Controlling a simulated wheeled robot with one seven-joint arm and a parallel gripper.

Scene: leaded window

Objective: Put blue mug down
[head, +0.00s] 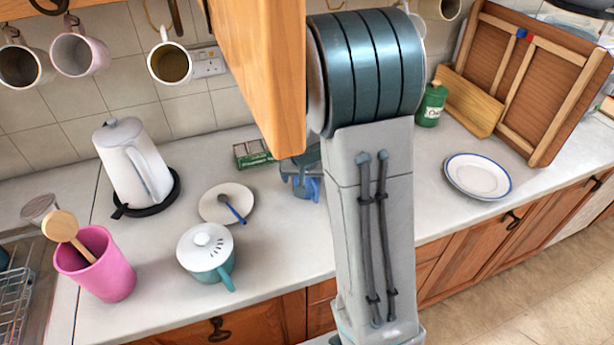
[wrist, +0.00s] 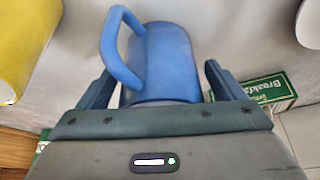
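The blue mug (wrist: 168,65) is between the two fingers of my gripper (wrist: 160,75) in the wrist view, with its handle toward the upper left. Narrow light gaps show between the mug and each finger, so the gripper looks open around it. In the head view the blue mug (head: 312,190) is a small patch just below my gripper (head: 300,168), over the white counter (head: 290,250). My arm hides most of that area, and I cannot see clearly whether the mug's base touches the counter.
A green tea box (head: 253,153) is close to the left of the gripper. A saucer with a spoon (head: 226,203), teal lidded pot (head: 207,252), white kettle (head: 133,165) and pink cup (head: 98,268) stand further left. A plate (head: 478,176) is right. An open wooden cabinet door (head: 262,70) hangs nearby.

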